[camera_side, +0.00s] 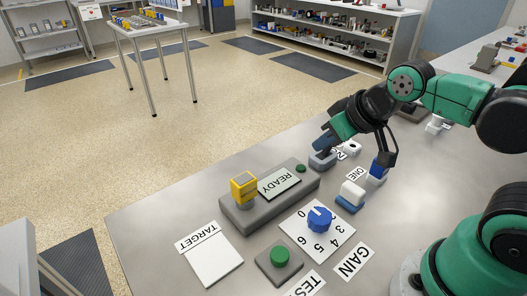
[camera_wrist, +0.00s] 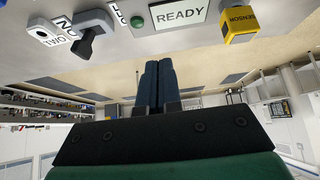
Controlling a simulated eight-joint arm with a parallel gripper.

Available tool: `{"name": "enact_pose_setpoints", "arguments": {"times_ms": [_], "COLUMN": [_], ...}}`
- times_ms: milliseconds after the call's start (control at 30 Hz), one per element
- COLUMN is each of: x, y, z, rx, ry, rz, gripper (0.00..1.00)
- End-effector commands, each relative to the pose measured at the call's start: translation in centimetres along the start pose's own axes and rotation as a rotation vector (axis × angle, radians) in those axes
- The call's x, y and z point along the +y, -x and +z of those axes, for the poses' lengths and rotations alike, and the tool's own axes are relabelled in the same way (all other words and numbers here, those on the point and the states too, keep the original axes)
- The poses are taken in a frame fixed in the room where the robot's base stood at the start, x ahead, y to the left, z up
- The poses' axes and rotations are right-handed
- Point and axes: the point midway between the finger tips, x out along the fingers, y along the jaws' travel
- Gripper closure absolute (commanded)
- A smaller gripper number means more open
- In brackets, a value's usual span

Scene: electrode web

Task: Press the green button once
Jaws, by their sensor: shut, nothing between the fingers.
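The green button (camera_side: 279,255) is a round green cap on a dark grey square base near the front of the table in the side view, beside a partly cut-off label. It looks raised, and nothing touches it. It is not seen in the wrist view. My gripper (camera_side: 323,143) is well behind and to the right of the button, above the table, with blue fingers pointing down and left. In the wrist view the fingers (camera_wrist: 158,85) lie side by side, shut with nothing between them.
A grey box carries a READY panel (camera_side: 279,181), a yellow sensor block (camera_side: 243,187) and a small green round piece (camera_side: 301,168). A blue knob (camera_side: 319,219) stands right of the button. A white TARGET plate (camera_side: 213,259) lies left. A dark lever (camera_wrist: 87,44) is near my fingers.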

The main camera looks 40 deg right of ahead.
Motion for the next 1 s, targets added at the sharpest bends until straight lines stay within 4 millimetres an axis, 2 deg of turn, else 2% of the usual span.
{"name": "enact_pose_setpoints", "arguments": {"times_ms": [167,267,467,800,1000], "x": [-0.9,-2.2,-5.8,-11.2,-12.9], "y": [0.1,0.4,1.4,3.9,5.1], "z": [-0.1,-0.2,0.0,1.0,1.5], "rx": [-0.036,-0.095,-0.269,-0.476,-0.492], "ry": [-0.088,-0.226,-0.611,-1.223,-1.436], "rz": [-0.017,-0.033,-0.004,0.271,0.429], "gripper": [1.0,1.0,1.0,1.0,1.0]}}
